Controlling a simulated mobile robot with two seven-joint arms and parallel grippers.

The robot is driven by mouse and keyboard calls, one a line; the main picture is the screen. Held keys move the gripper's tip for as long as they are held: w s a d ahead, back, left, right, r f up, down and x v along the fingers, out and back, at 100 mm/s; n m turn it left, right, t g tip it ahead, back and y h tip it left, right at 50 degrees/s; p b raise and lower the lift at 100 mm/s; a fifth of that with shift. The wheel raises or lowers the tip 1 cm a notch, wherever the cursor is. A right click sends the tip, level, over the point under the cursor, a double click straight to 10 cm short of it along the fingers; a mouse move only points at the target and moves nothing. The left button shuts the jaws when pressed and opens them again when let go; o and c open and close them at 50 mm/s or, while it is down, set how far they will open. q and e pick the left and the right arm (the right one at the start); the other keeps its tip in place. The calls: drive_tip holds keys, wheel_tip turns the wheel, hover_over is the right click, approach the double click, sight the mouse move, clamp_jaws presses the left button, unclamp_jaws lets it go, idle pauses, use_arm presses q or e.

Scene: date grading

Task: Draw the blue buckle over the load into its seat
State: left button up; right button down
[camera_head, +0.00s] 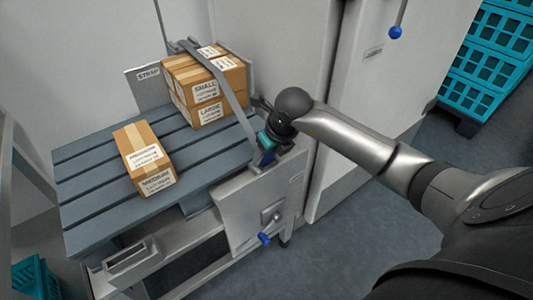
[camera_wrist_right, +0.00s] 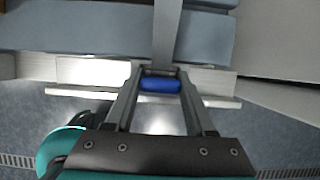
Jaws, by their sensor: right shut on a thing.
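The blue buckle (camera_wrist_right: 160,84) is between the two fingers of my right gripper (camera_wrist_right: 160,92) in the right wrist view. In the head view my right gripper (camera_head: 266,150) is at the near right edge of the pallet, low beside the load. A grey strap (camera_head: 236,105) runs from the buckle up over the stacked cartons (camera_head: 208,85) to the back. The strap also shows in the right wrist view (camera_wrist_right: 167,35). I cannot make out the buckle's seat for certain. My left gripper is not in view.
A separate carton (camera_head: 143,158) lies on the slatted grey pallet (camera_head: 95,205) at the left. A grey panel (camera_head: 240,212) with a blue-knobbed lever (camera_head: 265,238) stands below my right gripper. A grey cabinet (camera_head: 385,75) and teal crates (camera_head: 487,65) stand at the right.

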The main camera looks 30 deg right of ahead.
drive_tip(key=shift+s+f, duration=0.1)
drive_tip(key=shift+f, duration=0.25)
drive_tip(key=shift+c, duration=1.3)
unclamp_jaws()
drive_tip(key=shift+s+f, duration=0.1)
drive_tip(key=shift+f, duration=0.05)
drive_tip(key=shift+o, duration=0.5)
drive_tip(key=p+v, duration=0.1)
drive_tip(key=v, duration=0.1)
drive_tip(key=p+v, duration=0.1)
drive_tip(key=v, duration=0.1)
drive_tip(key=p+v, duration=0.1)
drive_tip(key=v, duration=0.1)
drive_tip(key=shift+r, duration=0.4)
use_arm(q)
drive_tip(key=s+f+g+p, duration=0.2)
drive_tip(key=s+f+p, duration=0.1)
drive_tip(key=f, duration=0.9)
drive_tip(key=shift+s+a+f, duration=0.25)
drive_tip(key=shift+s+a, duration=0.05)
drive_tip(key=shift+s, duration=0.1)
use_arm(e)
drive_tip(key=v, duration=0.9)
drive_tip(key=shift+r, duration=0.2)
